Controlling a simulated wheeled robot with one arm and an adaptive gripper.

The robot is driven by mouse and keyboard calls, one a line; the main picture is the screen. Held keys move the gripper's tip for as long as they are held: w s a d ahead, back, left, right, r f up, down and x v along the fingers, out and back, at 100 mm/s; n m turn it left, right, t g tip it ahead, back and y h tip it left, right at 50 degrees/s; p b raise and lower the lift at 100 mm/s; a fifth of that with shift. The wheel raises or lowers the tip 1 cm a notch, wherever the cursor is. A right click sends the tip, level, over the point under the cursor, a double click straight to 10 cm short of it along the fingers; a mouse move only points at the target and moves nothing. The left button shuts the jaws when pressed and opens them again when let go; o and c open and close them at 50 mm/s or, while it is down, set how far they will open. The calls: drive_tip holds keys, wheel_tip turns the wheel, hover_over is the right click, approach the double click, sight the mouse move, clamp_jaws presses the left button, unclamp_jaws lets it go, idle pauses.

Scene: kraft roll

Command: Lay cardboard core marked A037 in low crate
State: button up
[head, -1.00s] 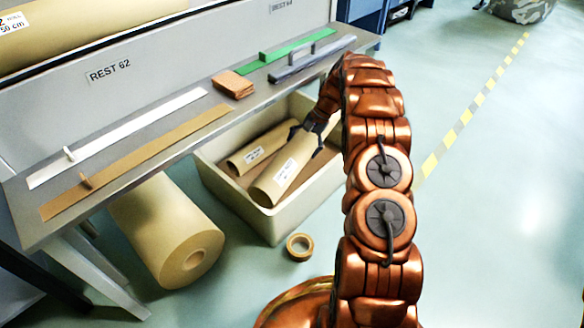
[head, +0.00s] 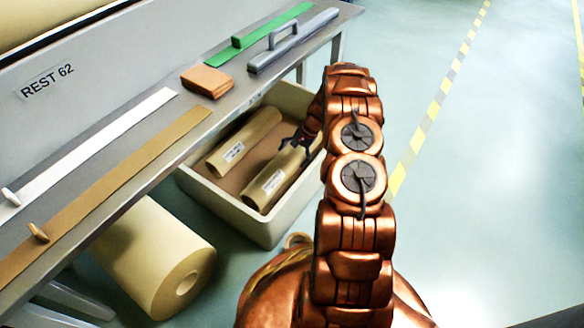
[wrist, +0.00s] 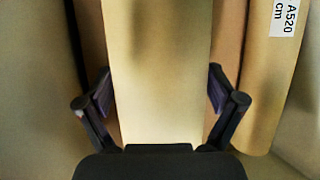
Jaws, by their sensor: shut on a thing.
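The low crate (head: 236,212) is cream-coloured and stands on the floor beside the bench. Two cardboard cores are inside its walls, roughly side by side. The right core (head: 272,183) is in my gripper (head: 299,140), which is shut on it near its far end. Its label is too small to read in the head view. I cannot tell whether this core touches the crate floor. The left core (head: 238,148) lies on the crate floor. In the wrist view the held core (wrist: 160,70) runs between my fingers, and the neighbouring core (wrist: 275,80) has a label reading "A520 cm".
The grey bench (head: 150,148) overhangs the crate's left side, with a brown block (head: 207,82), a green strip (head: 262,36) and a grey handled tool (head: 293,40) on it. A large kraft roll (head: 160,260) lies below. A tape roll (head: 298,241) is near the crate. Floor to the right is clear.

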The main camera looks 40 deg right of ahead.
sight(302, 150)
wheel_tip(302, 150, down, 6)
drive_tip(key=shift+r+b, duration=0.15)
drive_tip(key=shift+b, duration=0.9)
drive_tip(key=o, duration=1.5)
drive_tip(key=p+v, duration=0.3)
drive_tip(key=v, duration=0.4)
drive_tip(key=shift+w+r, duration=0.1)
drive_tip(key=shift+r, duration=0.05)
drive_tip(key=shift+d+r, duration=0.1)
drive_tip(key=shift+r, duration=0.05)
